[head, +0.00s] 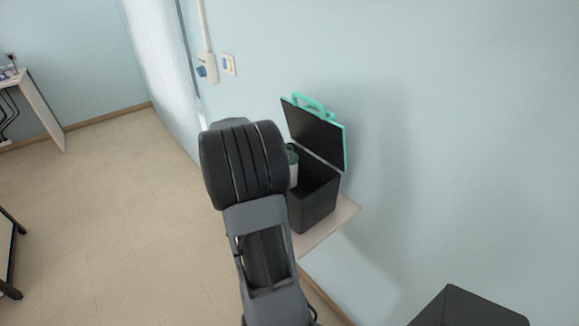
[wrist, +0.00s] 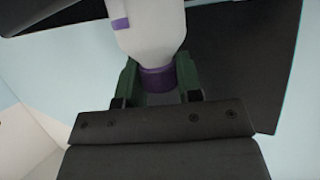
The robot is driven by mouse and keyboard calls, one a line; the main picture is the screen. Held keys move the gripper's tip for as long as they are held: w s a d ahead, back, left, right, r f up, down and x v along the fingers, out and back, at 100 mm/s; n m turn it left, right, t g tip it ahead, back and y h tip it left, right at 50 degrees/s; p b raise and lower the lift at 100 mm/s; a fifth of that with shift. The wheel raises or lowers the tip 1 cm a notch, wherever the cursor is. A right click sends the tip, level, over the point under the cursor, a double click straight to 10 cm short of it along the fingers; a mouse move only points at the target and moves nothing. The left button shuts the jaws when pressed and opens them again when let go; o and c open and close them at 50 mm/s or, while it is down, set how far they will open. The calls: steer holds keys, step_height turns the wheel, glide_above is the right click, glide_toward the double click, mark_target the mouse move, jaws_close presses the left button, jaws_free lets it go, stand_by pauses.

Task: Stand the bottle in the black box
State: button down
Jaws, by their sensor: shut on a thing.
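The black box (head: 312,205) stands on a small shelf against the wall in the head view, its teal-edged lid (head: 318,135) swung up and open. My gripper (wrist: 157,82) is shut on the purple neck of the white bottle (wrist: 152,35), with a green finger on each side. In the head view, a strip of the bottle (head: 293,174) shows below a green finger, beside my dark wrist, at the left side of the box opening. My wrist hides most of the bottle and the near left of the box. I cannot tell whether its base is inside the box.
The pale shelf (head: 337,219) leaves a little bare room right of the box. The blue wall (head: 450,130) is close behind it. A socket (head: 207,68) and pipe are on the wall, and a white table (head: 40,105) stands far left. The floor is clear.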

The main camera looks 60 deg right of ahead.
steer(key=shift+f, duration=1.85)
steer(key=shift+f, duration=0.25)
steer(key=shift+f, duration=0.35)
steer(key=c, duration=0.8)
jaws_free()
